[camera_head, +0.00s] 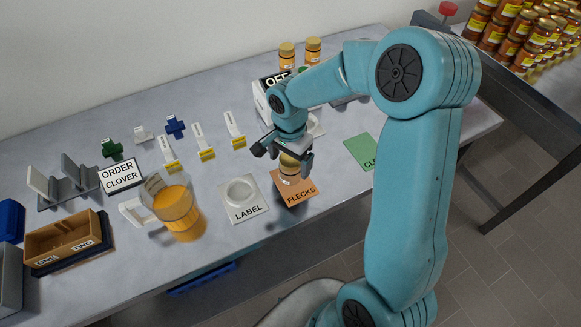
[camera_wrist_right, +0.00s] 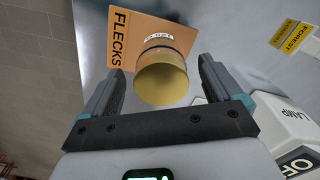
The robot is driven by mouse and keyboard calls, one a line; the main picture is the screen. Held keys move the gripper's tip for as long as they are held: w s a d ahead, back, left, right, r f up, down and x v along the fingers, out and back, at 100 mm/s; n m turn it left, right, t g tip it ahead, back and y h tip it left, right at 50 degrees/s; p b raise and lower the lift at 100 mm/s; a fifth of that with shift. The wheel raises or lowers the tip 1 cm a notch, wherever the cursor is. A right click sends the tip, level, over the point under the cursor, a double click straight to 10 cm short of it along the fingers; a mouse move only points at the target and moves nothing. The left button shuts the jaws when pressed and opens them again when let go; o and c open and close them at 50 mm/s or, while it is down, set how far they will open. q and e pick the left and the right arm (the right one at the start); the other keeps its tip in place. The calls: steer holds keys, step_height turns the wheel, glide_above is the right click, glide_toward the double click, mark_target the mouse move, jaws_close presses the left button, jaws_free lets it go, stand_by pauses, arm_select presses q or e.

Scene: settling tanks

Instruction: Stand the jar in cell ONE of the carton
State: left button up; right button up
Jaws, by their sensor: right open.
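A small jar (camera_head: 289,168) with a gold lid stands upright on the orange FLECKS card (camera_head: 300,195); the lid also shows in the right wrist view (camera_wrist_right: 162,82). My right gripper (camera_head: 283,155) is open above the jar. In the right wrist view its two fingers (camera_wrist_right: 162,72) are on either side of the lid, with a gap on each side. The carton (camera_head: 68,237) is a brown open box at the left, with cells labelled ONE and TWO along its front; no jar shows inside. My left gripper is not in view.
A pitcher of amber liquid (camera_head: 175,208) stands between the carton and the white LABEL pad (camera_head: 243,199). An ORDER CLOVER sign (camera_head: 121,175) stands behind. Label strips (camera_head: 202,142) lie mid-table. A green card (camera_head: 362,150) lies right; two jars (camera_head: 287,55) stand at the back.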

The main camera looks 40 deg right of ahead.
steer(key=c, duration=1.4)
steer(key=shift+w+r, duration=0.1)
steer(key=shift+r, duration=0.1)
